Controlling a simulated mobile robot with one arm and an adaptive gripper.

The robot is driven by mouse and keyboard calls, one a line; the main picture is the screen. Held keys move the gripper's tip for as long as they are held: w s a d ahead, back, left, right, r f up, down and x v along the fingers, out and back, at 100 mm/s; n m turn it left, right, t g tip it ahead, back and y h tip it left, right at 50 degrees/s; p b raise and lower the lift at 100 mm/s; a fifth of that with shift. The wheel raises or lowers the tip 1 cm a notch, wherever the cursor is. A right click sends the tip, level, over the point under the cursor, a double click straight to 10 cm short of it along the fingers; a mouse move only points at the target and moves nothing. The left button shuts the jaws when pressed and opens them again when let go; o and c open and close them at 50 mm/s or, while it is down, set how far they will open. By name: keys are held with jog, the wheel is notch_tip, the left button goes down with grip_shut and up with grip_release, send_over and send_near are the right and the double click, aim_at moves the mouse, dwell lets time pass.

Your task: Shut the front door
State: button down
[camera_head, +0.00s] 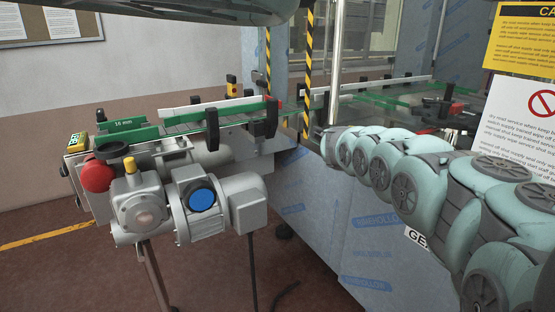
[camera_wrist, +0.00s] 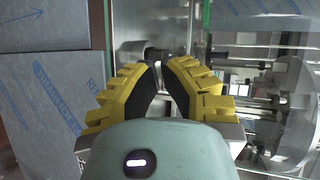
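No front door stands out clearly as one panel, and I cannot tell how far it is open. A clear pane (camera_head: 415,45) in a grey frame is on the machine's upper part in the head view. My gripper (camera_wrist: 161,68) has yellow fingers with black pads. Its fingertips are close together with a narrow gap between them, and I see nothing held. A grey metal fitting (camera_wrist: 155,52) shows just beyond the tips; I cannot tell whether they touch it.
A conveyor (camera_head: 215,112) with a grey motor (camera_head: 205,205) and red knob (camera_head: 97,176) juts out at left. Film-wrapped panels (camera_head: 335,215) are below my arm. Rods and a round disc (camera_wrist: 297,110) show at right in the wrist view. Bare floor (camera_head: 50,275) lies at left.

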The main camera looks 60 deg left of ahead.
jog(key=s+a+r+p, duration=0.1)
jog(key=s+r, duration=0.2)
jog(key=s, duration=0.7)
jog(key=shift+p, duration=0.4)
